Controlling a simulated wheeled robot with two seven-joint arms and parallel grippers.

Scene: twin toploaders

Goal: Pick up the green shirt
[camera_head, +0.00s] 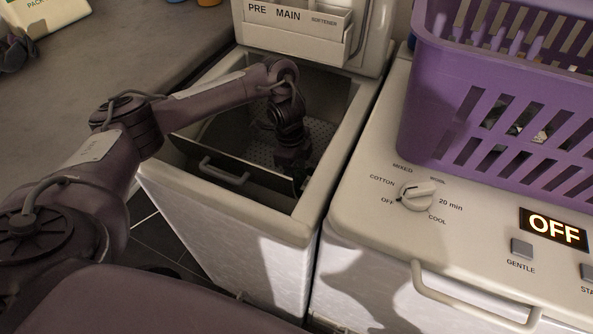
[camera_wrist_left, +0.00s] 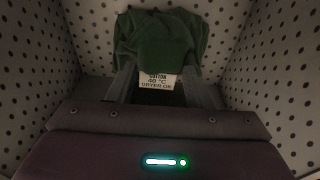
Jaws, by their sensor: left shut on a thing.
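The green shirt (camera_wrist_left: 160,38) shows in the left wrist view, bunched up between and beyond my left gripper's fingers, with a white care label (camera_wrist_left: 160,81) reading cotton, 40 °C, dryer OK. My left gripper (camera_wrist_left: 164,88) is shut on the shirt inside a perforated drum. In the head view my left arm reaches down into the open toploader (camera_head: 318,200), and the gripper and shirt are hidden below its front rim and flap. My right gripper is in neither view.
The toploader's drum opening has a dark flap with a handle (camera_head: 224,171) at its front. A second toploader with a knob (camera_head: 417,195) and an OFF display stands to the right, bearing a purple basket (camera_head: 500,120). A grey counter (camera_head: 120,50) lies at left.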

